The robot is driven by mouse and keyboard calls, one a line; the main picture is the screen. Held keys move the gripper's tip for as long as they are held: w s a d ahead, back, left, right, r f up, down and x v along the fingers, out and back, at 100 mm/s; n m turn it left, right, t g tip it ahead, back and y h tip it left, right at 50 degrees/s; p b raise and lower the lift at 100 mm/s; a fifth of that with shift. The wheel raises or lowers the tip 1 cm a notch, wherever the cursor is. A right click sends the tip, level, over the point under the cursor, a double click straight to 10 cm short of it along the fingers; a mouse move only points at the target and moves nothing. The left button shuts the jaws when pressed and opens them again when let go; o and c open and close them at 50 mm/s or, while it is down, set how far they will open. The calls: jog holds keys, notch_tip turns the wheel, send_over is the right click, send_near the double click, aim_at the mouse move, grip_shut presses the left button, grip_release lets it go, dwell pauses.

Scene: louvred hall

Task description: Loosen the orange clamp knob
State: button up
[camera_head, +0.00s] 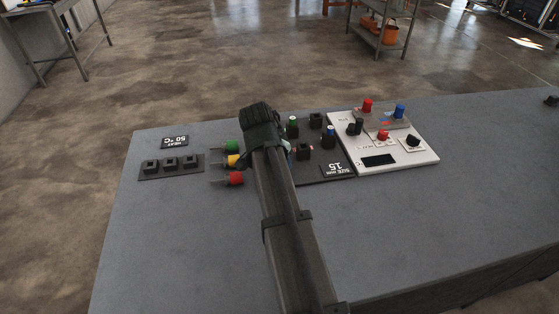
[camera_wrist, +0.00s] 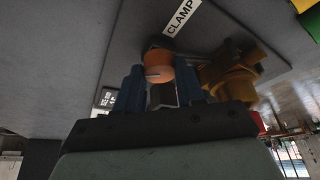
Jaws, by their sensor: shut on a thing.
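The orange clamp knob (camera_wrist: 158,63) shows in the wrist view as a round cap with a thin line on its face. It sits under a white label reading CLAMP (camera_wrist: 181,17). My gripper (camera_wrist: 160,78) has its two blue fingers on either side of the knob, shut on it. In the head view my arm and gripper (camera_head: 262,138) reach over the bench to the left edge of the dark panel (camera_head: 335,160) and hide the knob. How far the knob is turned cannot be told.
A brass-coloured fitting (camera_wrist: 230,72) stands close beside the knob. Green (camera_head: 232,146), yellow (camera_head: 233,160) and red (camera_head: 235,178) caps lie left of my arm. A black block strip (camera_head: 171,165) lies farther left. A white panel (camera_head: 400,155) is at right. The front bench is clear.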

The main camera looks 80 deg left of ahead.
jog(key=shift+c, duration=1.3)
jog(key=shift+n, duration=0.4)
jog(key=n+g, duration=0.1)
jog(key=n, duration=0.1)
jog(key=shift+w+d+n+y, duration=0.1)
jog(key=shift+w+n+y, duration=0.05)
jog(key=shift+n+y, duration=0.25)
jog(key=n+g, duration=0.1)
jog(key=n, duration=0.1)
jog(key=n+g+y, duration=0.1)
jog(key=n, duration=0.2)
jog(key=shift+w, duration=0.15)
jog(key=n+g, duration=0.1)
jog(key=n, duration=0.4)
jog(key=shift+w+g, duration=0.1)
jog(key=shift+g, duration=0.3)
jog(key=shift+n+g+h, duration=0.5)
jog(key=shift+n+g, duration=0.2)
jog(key=shift+n, duration=1.4)
